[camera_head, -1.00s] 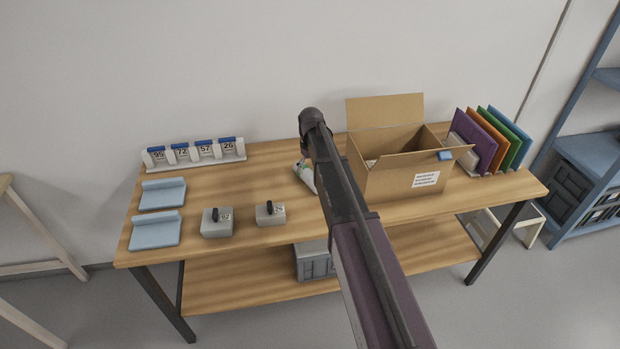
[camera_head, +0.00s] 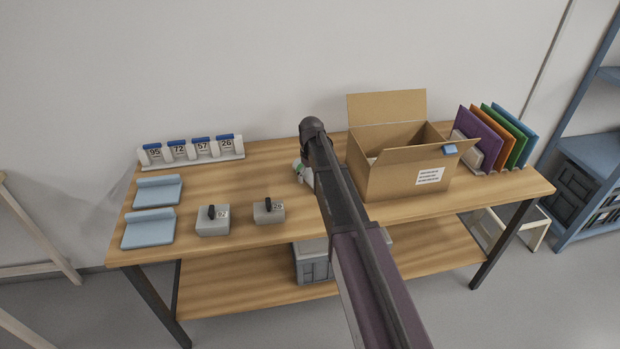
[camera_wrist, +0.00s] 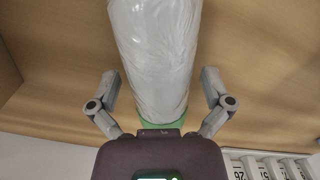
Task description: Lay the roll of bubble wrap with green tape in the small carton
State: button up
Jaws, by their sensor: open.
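The roll of bubble wrap (camera_wrist: 155,55) fills the middle of the wrist view, whitish and translucent, with green tape (camera_wrist: 160,123) at its near end. In the head view only a bit of the roll (camera_head: 300,171) shows on the table beside my arm. My gripper (camera_wrist: 158,88) is open, one finger on each side of the roll, with gaps between fingers and roll. My arm hides the gripper in the head view. The small carton (camera_head: 395,183) stands open on the table, right of my arm, with its flaps up and out and a white label on its front.
Two grey weights (camera_head: 213,222) and two light blue trays (camera_head: 150,229) are on the table's left. A rack of numbered tags (camera_head: 190,152) stands at the back left. Coloured folders (camera_head: 488,138) stand right of the carton. Bare tabletop (camera_head: 255,178) lies left of my arm.

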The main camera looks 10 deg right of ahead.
dwell(0.5)
jog(key=c, duration=1.1)
jog(key=shift+r, duration=0.15)
notch_tip(320, 180, up, 4)
jog(key=p, duration=0.4)
jog(key=shift+f, duration=0.2)
jog(key=s, duration=1)
jog(key=s+r+p, duration=0.1)
jog(key=s, duration=0.5)
jog(key=shift+d, duration=0.3)
